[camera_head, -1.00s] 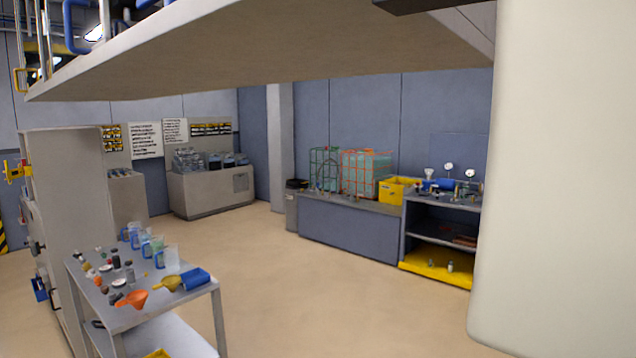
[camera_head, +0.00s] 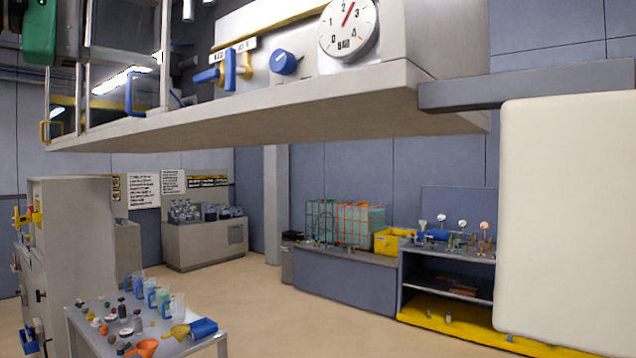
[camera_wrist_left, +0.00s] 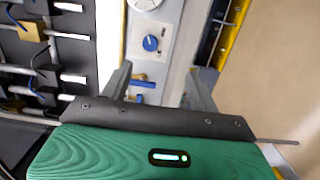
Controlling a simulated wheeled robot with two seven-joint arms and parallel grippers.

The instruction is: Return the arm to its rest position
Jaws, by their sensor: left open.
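My left gripper (camera_wrist_left: 157,78) is open and empty in the left wrist view, its two grey fingers apart on either side of a control panel (camera_wrist_left: 152,40) with a blue knob and a blue lever. Nothing shows between the fingers. The same kind of panel (camera_head: 310,63), with a dial gauge (camera_head: 347,27), stands on a grey overhead ledge (camera_head: 270,118) in the head view. A green part (camera_head: 40,32) at its top left corner looks like part of my left arm, but no fingers show there. My right gripper is in neither view.
A trolley (camera_head: 205,343) with jugs, bottles and funnels stands at lower left, beside a grey cabinet (camera_head: 75,225). A yellow bin (camera_head: 393,241) and a shelf unit (camera_head: 448,265) stand at the back. A large pale shape hides the right side. The middle floor (camera_head: 290,315) is clear.

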